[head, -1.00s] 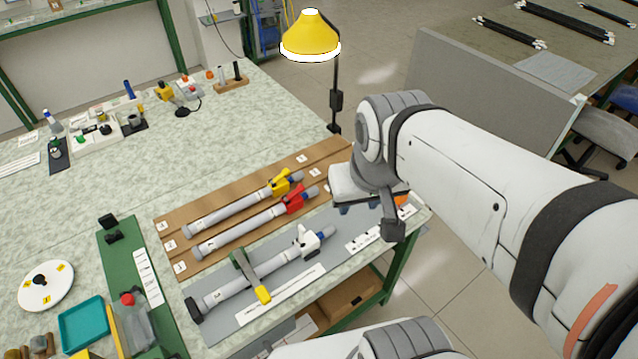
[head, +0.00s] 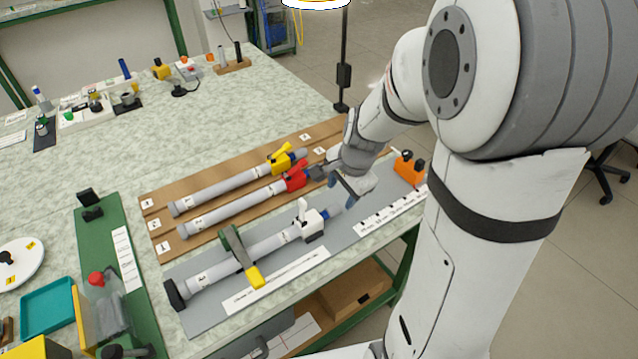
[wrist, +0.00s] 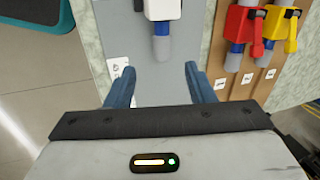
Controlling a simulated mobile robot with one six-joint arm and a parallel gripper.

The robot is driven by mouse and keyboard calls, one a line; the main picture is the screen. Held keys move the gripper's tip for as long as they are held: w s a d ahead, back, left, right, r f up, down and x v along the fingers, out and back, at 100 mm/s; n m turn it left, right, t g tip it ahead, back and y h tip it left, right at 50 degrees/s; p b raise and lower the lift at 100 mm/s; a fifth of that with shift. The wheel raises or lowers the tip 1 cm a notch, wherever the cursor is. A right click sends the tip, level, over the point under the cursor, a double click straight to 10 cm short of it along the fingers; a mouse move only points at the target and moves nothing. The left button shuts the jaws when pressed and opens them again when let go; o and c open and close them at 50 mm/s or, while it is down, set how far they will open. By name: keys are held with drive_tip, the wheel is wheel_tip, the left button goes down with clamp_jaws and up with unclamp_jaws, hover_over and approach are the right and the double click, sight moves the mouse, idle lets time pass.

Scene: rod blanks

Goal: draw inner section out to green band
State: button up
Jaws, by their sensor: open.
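A grey tube (head: 275,243) lies on the grey mat (head: 206,316), held under a green and yellow clamp (head: 240,257), its left end at a black block (head: 175,294). At its right end sits a white collar (head: 312,228) with its lever sticking up. A short inner section (wrist: 161,46), blue with a grey tip, comes out of the collar. I cannot make out a green band on it. My gripper (wrist: 161,80) is open, its blue fingers on either side of the line of the inner section, just beyond its tip and apart from it. In the head view my gripper (head: 336,186) is at the tube's right end.
Two more tubes, with a yellow collar (head: 282,160) and a red collar (head: 295,176), lie on brown boards behind. An orange block (head: 408,168) stands at the mat's right end. A lamp pole (head: 343,75) rises behind.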

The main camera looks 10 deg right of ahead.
sight(335, 209)
drive_tip(key=shift+m, duration=0.3)
drive_tip(key=b+x, duration=0.1)
drive_tip(key=x, duration=0.8)
drive_tip(key=shift+w+d+f, duration=0.15)
